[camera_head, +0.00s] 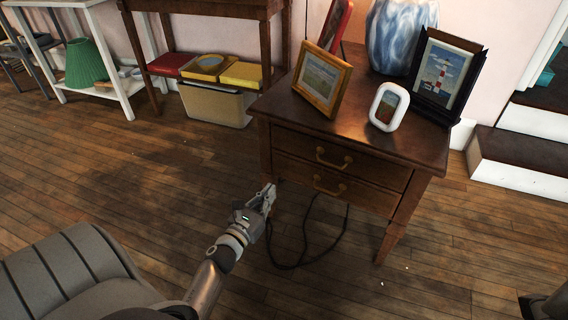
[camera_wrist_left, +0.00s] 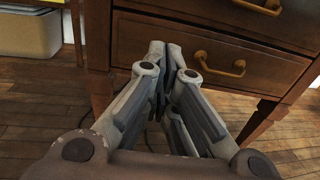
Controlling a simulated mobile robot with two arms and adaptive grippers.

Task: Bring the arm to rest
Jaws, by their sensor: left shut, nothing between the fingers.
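My left gripper (camera_head: 269,192) is shut and empty in the head view. It is in front of the lower left part of a dark wooden side table (camera_head: 342,162) with two drawers. In the left wrist view my left gripper (camera_wrist_left: 166,75) shows its fingers closed together, with the drawer fronts behind them. I cannot tell whether the fingertips touch the table. Only a dark bit of my right arm (camera_head: 545,305) shows at the lower right edge of the head view; its gripper is not in view.
On the side table stand an orange-framed picture (camera_head: 321,79), a white-framed picture (camera_head: 389,106), a lighthouse picture (camera_head: 445,75) and a blue-white vase (camera_head: 398,35). A black cable (camera_head: 305,240) lies below. A beige bin (camera_head: 215,105) stands behind left.

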